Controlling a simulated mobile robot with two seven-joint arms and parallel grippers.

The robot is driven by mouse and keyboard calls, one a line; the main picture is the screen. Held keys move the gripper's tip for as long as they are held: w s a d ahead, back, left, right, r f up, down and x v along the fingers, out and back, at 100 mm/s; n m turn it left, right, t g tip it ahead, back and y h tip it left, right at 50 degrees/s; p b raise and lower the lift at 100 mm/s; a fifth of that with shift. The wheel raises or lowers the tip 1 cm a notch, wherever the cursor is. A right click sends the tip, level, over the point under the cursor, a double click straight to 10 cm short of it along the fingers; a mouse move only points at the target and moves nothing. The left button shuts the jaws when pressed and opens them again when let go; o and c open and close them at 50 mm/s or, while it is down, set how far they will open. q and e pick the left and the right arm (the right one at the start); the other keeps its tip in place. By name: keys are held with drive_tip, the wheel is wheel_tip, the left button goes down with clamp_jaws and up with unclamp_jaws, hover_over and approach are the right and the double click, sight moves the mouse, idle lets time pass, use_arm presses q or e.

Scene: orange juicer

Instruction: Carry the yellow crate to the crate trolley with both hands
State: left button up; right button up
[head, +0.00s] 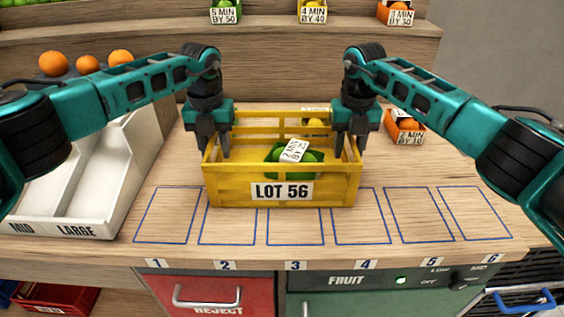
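The yellow crate (225,187), labelled LOT 56, is upright at the middle of the wooden counter. It holds green fruit (312,156) with a white tag and a yellow fruit behind. My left gripper (213,150) points down at the crate's left side wall, with its fingers apart around the top edge. My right gripper (351,150) does the same at the right side wall. Both look open; contact with the walls is not clear. I cannot tell whether the crate's base touches the counter. No crate trolley can be clearly identified.
Blue-outlined slots numbered 1 to 6 line the counter (400,255) front. A white sorting tray (115,190) with oranges behind stands left. A small orange box (404,128) is at right. Small boxes sit on the back shelf. A dark rack with a blue handle (525,302) is lower right.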

use_arm(q)
clamp_jaws()
use_arm(e)
clamp_jaws()
drive_tip(key=shift+r, duration=0.1)
